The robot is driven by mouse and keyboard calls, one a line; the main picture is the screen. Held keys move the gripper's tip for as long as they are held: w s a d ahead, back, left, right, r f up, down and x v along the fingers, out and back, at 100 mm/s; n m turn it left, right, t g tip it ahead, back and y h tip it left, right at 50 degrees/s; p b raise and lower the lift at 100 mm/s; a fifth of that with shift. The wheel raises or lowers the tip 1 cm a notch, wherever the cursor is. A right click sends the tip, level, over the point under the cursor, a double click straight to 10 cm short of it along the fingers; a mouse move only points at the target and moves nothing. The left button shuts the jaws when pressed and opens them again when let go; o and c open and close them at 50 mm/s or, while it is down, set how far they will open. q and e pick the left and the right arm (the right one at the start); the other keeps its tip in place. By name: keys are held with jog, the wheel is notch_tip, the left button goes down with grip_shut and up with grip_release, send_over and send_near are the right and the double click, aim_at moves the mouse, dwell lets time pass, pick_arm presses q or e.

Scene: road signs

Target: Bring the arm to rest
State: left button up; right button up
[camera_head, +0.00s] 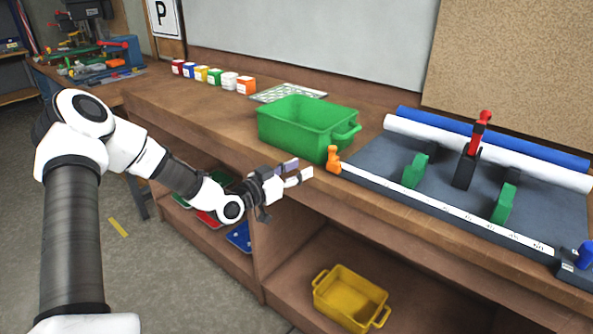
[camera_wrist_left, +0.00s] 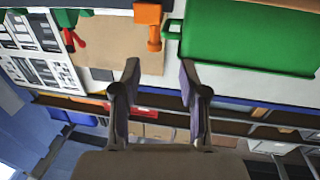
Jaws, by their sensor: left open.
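My left arm comes in from the left in the head view and reaches to the front of the workbench. My left gripper (camera_head: 297,172) is open and empty. It is in front of the bench edge, near the green bin (camera_head: 310,122) and the orange clamp piece (camera_head: 333,160). In the left wrist view the two fingers (camera_wrist_left: 158,75) stand apart with nothing between them. The green bin (camera_wrist_left: 250,38) is at the upper right there, and the orange piece (camera_wrist_left: 149,25) is just beyond the fingers. My right gripper is not in view.
A grey cutting board (camera_head: 450,185) with a white ruler lies on the bench at right. Small coloured boxes (camera_head: 213,76) line the back. A yellow bin (camera_head: 350,297) sits on the lower shelf. The floor (camera_head: 180,285) at lower left is mostly clear.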

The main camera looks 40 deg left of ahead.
pick_arm(q)
jog(key=shift+s+f, duration=0.1)
jog(key=shift+s, duration=0.05)
dwell(0.4)
jog(key=s+d+f+m+g, duration=0.1)
jog(key=s+d+f+g, duration=0.25)
jog(key=d+f, duration=0.35)
jog(key=s+d+f+m+g+h, duration=0.1)
jog(key=s+d+f+g, duration=0.3)
jog(key=f, duration=0.6)
jog(key=s+d+f+m+g, duration=0.1)
jog(key=s+d+f+g, duration=0.1)
jog(key=s+d+f, duration=0.35)
jog(key=s+d+f+n+g+y, duration=0.1)
jog(key=s+d+f+g, duration=0.4)
jog(key=s+f, duration=0.55)
jog(key=s+a+n+g+y, duration=0.3)
jog(key=s+n, duration=0.1)
jog(key=s, duration=0.7)
jog(key=shift+s+f+n, duration=0.2)
jog(key=shift+f+n, duration=0.1)
jog(key=shift+w, duration=0.1)
